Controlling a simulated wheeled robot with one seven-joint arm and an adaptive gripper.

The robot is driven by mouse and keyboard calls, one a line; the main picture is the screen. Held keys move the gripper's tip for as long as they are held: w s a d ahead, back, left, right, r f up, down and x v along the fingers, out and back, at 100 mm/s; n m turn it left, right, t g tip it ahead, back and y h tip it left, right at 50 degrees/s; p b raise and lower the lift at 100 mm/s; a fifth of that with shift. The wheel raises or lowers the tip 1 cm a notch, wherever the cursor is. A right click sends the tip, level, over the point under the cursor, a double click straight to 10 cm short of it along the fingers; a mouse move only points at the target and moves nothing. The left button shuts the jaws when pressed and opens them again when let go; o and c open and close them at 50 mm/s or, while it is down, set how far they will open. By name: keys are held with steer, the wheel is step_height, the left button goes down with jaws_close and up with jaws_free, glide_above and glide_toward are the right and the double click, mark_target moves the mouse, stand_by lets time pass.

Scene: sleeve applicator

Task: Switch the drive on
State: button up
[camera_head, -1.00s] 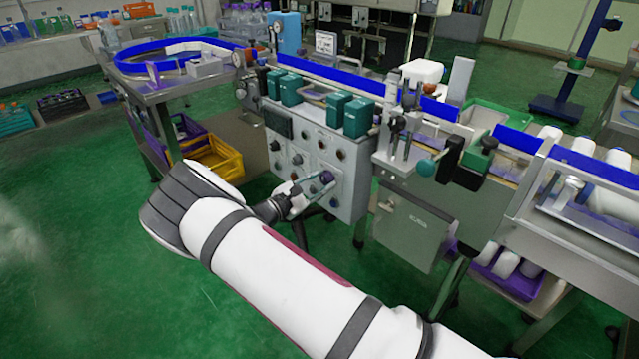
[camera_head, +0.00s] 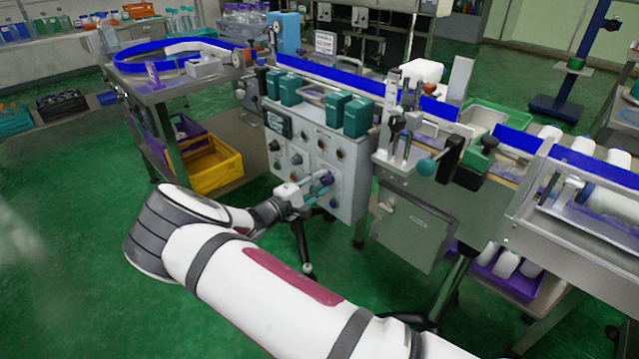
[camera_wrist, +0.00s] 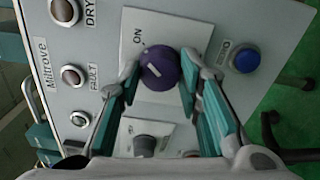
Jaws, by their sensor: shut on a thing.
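The drive switch is a round purple knob (camera_wrist: 160,68) with a pale pointer line, on a light plate marked "ON" in the wrist view. The pointer is slanted and does not clearly line up with the "ON" mark. My gripper (camera_wrist: 158,74) has its teal-padded fingers on either side of the knob, shut on it. In the head view my gripper (camera_head: 318,186) is at the front of the grey control panel (camera_head: 345,170), and the knob (camera_head: 327,179) shows partly behind the fingers.
A blue button (camera_wrist: 246,60) is right of the knob. A grey knob (camera_wrist: 145,145) lies below it, and indicator lamps are at left. In the head view, teal boxes (camera_head: 357,117) top the panel. A yellow crate (camera_head: 215,165) stands on the left.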

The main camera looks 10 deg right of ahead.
steer(key=shift+f+m, duration=0.1)
steer(key=shift+m, duration=0.4)
steer(key=o, duration=1.2)
steer(key=shift+a, duration=0.1)
steer(key=v, duration=1.2)
